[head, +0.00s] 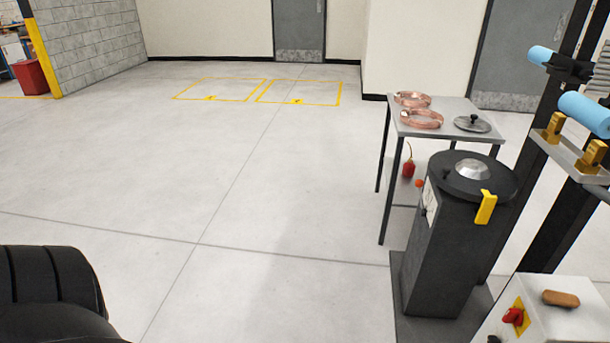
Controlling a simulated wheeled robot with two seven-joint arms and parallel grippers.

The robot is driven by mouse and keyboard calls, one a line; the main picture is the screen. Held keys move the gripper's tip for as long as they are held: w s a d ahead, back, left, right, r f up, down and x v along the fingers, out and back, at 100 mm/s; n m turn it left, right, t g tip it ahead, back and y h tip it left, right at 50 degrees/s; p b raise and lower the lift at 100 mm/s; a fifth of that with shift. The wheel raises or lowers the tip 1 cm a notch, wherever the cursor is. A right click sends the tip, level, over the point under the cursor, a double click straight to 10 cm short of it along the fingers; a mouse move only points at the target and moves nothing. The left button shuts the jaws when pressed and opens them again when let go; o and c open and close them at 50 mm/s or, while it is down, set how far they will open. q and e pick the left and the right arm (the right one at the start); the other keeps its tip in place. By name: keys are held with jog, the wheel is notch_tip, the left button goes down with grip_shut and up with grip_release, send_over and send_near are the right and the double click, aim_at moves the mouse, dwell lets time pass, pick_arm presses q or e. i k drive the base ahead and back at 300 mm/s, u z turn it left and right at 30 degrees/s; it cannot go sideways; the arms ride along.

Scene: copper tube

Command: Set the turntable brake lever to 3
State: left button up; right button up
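The turntable (488,190) is a round black disc with a silver cone at its centre, on top of a dark grey pedestal (437,260) at the right of the head view. A yellow bracket (486,207) hangs over the disc's near edge. A white plate with dark marks (429,202) is on the pedestal's left side, seen at a steep angle. A brake lever and its setting cannot be made out there. Neither of my grippers is in view; a dark part at the lower left seems to be my own arm.
A grey table (452,128) with copper coils (421,119) and a round lid (472,123) stands behind the pedestal. At the right are a dark upright frame with blue rolls (584,114) and a pale box (555,325) with a red knob (514,316). The floor left of the pedestal is clear.

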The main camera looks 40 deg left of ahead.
aim_at(418, 183)
jog(key=z, duration=0.15)
jog(key=k, duration=0.2)
jog(key=u, duration=1.75)
jog(key=i, duration=1.4)
jog(key=z, duration=1.05)
jog(key=i, duration=0.9)
jog(key=z, duration=0.95)
jog(key=i, duration=0.5)
jog(key=z, duration=0.05)
